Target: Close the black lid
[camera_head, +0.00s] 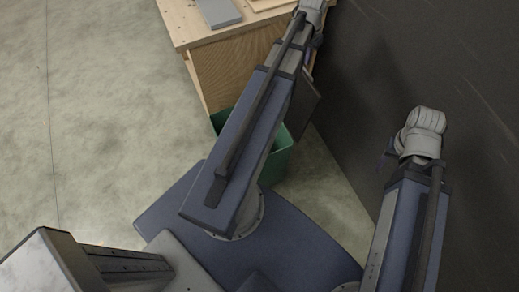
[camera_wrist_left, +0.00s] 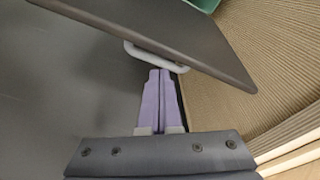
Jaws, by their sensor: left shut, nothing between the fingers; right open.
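The black lid (camera_wrist_left: 170,25) is a flat dark panel with a pale loop handle (camera_wrist_left: 157,57) on its edge. It stands out from the wooden cabinet (camera_head: 222,78), and part of it shows in the head view (camera_head: 303,105) behind my left arm. My left gripper (camera_wrist_left: 160,72) is shut and empty, its purple fingertips close to the handle; I cannot tell whether they touch. In the head view only its wrist end (camera_head: 312,10) shows, by the cabinet. My right gripper (camera_head: 425,120) is open, well apart from the lid, its fingers mostly hidden.
A green bin (camera_head: 278,153) stands below the cabinet, partly behind my left arm. A grey flat object (camera_head: 218,12) lies on the cabinet top. A dark wall (camera_head: 365,90) runs along the right. The concrete floor (camera_head: 90,110) at the left is clear.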

